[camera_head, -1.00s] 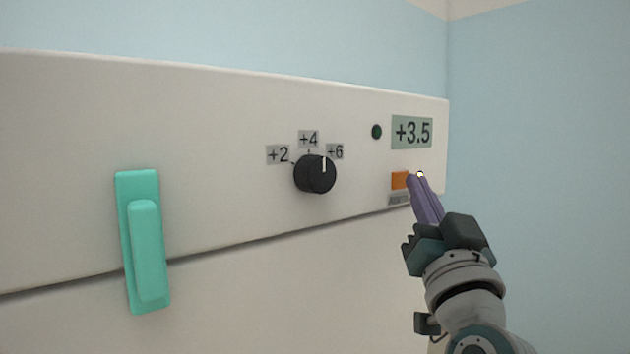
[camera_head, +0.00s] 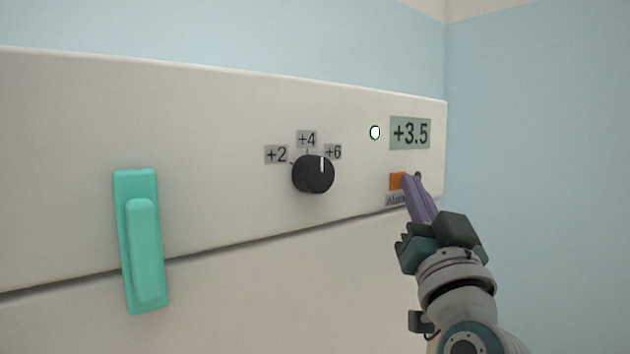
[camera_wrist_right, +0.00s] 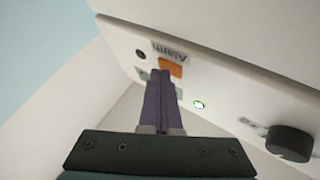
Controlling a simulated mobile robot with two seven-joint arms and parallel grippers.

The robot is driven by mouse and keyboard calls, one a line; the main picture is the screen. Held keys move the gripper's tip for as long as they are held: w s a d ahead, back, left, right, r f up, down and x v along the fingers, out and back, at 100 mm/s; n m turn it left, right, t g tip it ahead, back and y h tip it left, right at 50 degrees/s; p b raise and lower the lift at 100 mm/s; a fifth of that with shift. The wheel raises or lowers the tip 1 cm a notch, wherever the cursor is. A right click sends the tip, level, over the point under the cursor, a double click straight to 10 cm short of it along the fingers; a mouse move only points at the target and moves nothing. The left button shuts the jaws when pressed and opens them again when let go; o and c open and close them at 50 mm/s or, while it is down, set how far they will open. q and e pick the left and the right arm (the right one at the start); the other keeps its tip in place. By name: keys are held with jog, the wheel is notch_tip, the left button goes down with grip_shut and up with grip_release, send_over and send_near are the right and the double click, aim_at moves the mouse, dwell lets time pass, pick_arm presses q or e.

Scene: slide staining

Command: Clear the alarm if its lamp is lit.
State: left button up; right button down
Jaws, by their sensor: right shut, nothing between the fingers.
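The orange alarm button (camera_head: 396,181) is on the white front panel, above the label "Alarm" (camera_wrist_right: 168,52). A small round lamp (camera_head: 418,175) beside the button is dark; it also looks dark in the right wrist view (camera_wrist_right: 140,54). My right gripper (camera_head: 409,178) is shut and empty, its purple fingertips at the button and covering part of it. In the right wrist view the fingertips (camera_wrist_right: 160,73) overlap the orange button (camera_wrist_right: 171,67); I cannot tell whether they touch it. A separate green-rimmed lamp (camera_head: 375,132) beside the display is lit. My left gripper is not in view.
The display (camera_head: 410,132) reads +3.5. A black knob (camera_head: 314,174) has its white mark toward +6. A teal handle (camera_head: 144,250) is at the left. Blue walls stand behind and to the right of the panel.

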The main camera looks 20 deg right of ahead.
jog(key=shift+s+d+p, duration=0.15)
jog(key=shift+s+p, duration=0.2)
jog(key=shift+p, duration=0.05)
jog(key=shift+s+d, duration=0.15)
jog(key=shift+s, duration=0.2)
jog(key=s+p, duration=0.1)
jog(key=s+d+p, duration=0.1)
jog(key=s, duration=0.1)
jog(key=s+p, duration=0.1)
jog(key=shift+s+d, duration=0.3)
jog(key=shift+s, duration=0.05)
dwell(0.7)
